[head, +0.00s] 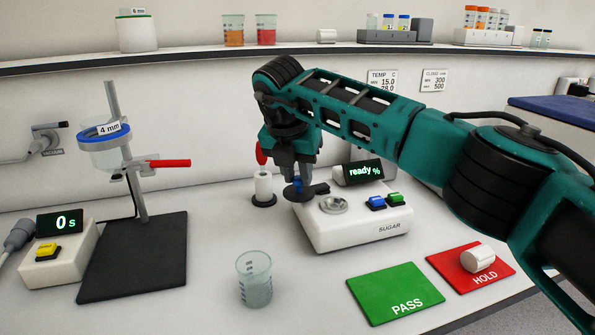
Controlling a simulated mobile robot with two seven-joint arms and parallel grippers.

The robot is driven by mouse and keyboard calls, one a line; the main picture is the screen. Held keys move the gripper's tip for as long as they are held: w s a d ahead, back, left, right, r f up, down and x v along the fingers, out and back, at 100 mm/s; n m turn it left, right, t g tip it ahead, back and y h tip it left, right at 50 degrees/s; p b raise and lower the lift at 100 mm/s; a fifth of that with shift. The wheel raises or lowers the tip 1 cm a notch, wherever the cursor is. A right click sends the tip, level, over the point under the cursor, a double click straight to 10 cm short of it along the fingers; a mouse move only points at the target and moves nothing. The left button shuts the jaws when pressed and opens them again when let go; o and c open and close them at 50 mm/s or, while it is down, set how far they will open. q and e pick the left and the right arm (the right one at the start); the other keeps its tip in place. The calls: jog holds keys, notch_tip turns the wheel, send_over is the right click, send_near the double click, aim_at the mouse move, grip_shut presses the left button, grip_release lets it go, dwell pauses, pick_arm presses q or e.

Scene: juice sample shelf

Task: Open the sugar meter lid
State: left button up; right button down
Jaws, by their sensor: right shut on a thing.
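The white sugar meter (368,230) stands on the bench right of centre, its display (362,172) reading "ready %". Its round silver well (334,205) is uncovered. The dark lid (299,196) sits swung out to the left of the well, over the meter's left edge, with a blue knob (298,184) on top. My right gripper (298,181) points down from above and is shut on the blue knob. The fingers partly hide the knob. My left gripper is out of view.
A clear beaker (254,280) stands in front of the meter. A white holder (263,187) stands close left, with a red bulb above it. Green PASS (398,292) and red HOLD (458,262) pads lie front right. A stand with a cup (110,155) is at left.

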jog(key=c, duration=0.9)
grip_release()
jog(key=v, duration=1.3)
